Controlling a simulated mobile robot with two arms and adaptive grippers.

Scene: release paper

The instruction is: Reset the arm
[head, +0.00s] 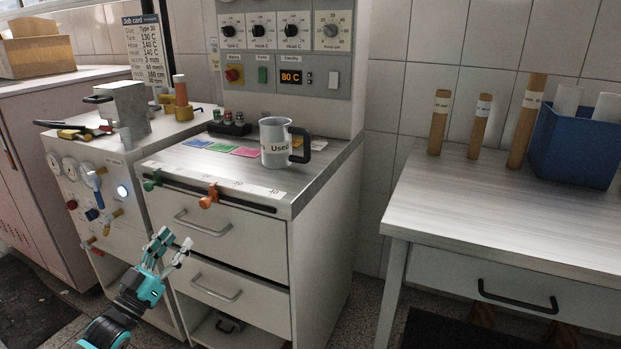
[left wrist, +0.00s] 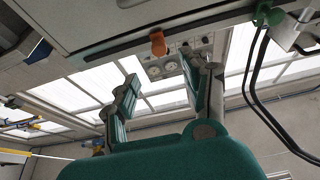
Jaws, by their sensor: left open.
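My left gripper (head: 168,248) is in the lower left of the head view, in front of the drawers of the middle cabinet (head: 325,235). Its teal fingers are apart and empty, and they point up. In the left wrist view the two fingers (left wrist: 160,95) are spread with nothing between them. An orange knob (head: 208,197) on the cabinet's front rail is above and right of the gripper; it also shows in the left wrist view (left wrist: 158,43). A green knob (head: 152,181) is on the same rail to its left. My right gripper is not in view.
A metal mug marked "Used" (head: 275,143) stands on the middle cabinet beside coloured cards (head: 230,149). A left unit (head: 88,160) carries gauges and valves. On the right, a table (head: 460,205) holds cardboard tubes (head: 480,125) and a blue bin (head: 575,145). Floor shows between cabinet and table.

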